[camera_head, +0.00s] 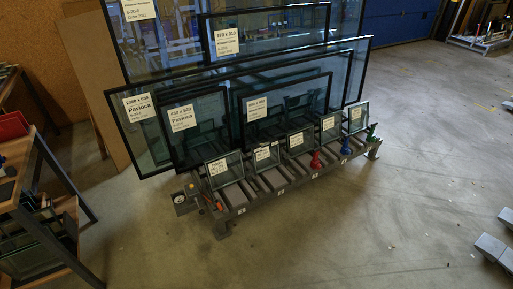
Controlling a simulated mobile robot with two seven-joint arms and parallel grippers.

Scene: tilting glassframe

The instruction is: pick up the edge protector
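I cannot tell for sure which thing is the edge protector. Small coloured pieces stand along the front of a grey glass rack (290,200): a red piece (316,160), a blue piece (346,144) and a green piece (372,132) at the right end. A small orange piece (219,206) is at the rack's left end. They are too small to make out in detail. Neither of my grippers is in view.
Large dark-framed glass panes (300,62) with paper labels lean on the rack, with several small panes in front. A wooden shelf (24,185) with a red bin (12,126) stands at the left. Grey blocks (490,247) lie at the right edge. The concrete floor (400,215) in front is clear.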

